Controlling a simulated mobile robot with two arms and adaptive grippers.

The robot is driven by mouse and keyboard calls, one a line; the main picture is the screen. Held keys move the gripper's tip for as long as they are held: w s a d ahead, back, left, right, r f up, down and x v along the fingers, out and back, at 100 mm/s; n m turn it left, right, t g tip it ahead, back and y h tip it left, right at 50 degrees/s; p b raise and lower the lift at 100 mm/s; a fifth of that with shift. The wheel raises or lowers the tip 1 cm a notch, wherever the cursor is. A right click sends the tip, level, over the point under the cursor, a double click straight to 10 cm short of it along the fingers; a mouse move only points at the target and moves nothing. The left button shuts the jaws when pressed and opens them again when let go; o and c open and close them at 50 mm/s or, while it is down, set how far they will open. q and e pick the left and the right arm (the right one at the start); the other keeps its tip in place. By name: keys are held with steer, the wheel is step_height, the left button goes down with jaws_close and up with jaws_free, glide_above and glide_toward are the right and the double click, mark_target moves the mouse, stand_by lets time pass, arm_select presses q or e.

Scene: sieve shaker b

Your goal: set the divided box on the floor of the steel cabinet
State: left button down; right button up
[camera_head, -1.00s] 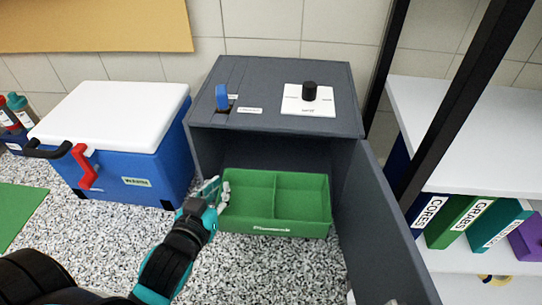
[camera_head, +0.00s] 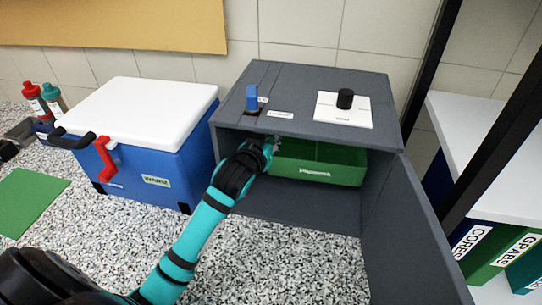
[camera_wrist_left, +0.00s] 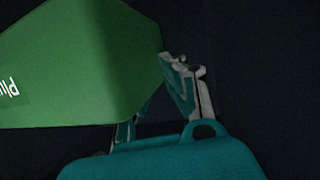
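The green divided box (camera_head: 318,172) is inside the open steel cabinet (camera_head: 224,165), toward the back of its interior. Its label faces outward, and the cabinet top hides part of its far side. I cannot tell whether its base touches the cabinet floor (camera_head: 300,208). My left gripper (camera_head: 270,146) is at the box's left wall. In the left wrist view the box (camera_wrist_left: 85,60) appears upside down. My right gripper is not in view.
The cabinet door (camera_head: 412,230) stands open at the right. A blue cooler (camera_head: 160,160) with a white lid stands close at the left. A shelf with binders (camera_head: 500,255) is at the far right. Speckled counter (camera_head: 270,265) lies clear in front.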

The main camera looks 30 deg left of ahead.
arm_select(q)
steer(key=f, duration=0.5)
steer(key=shift+s+f, duration=0.25)
steer(key=shift+f, duration=0.1)
steer(key=shift+w+f+p, duration=0.15)
steer(key=shift+f+p, duration=0.2)
steer(key=shift+p, duration=0.15)
steer(key=shift+w+f, duration=0.1)
steer(key=shift+f, duration=0.1)
steer(key=c, duration=1.5)
jaws_free()
steer(key=shift+c, duration=0.2)
steer(key=shift+o, duration=0.3)
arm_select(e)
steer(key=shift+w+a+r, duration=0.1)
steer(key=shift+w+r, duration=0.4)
arm_select(q)
steer(key=b+v, duration=0.1)
steer(key=v, duration=0.9)
steer(key=shift+s, duration=0.35)
steer(key=shift+s+d+r+b, duration=0.15)
steer(key=shift+s+r+b, duration=0.15)
steer(key=shift+s, duration=0.35)
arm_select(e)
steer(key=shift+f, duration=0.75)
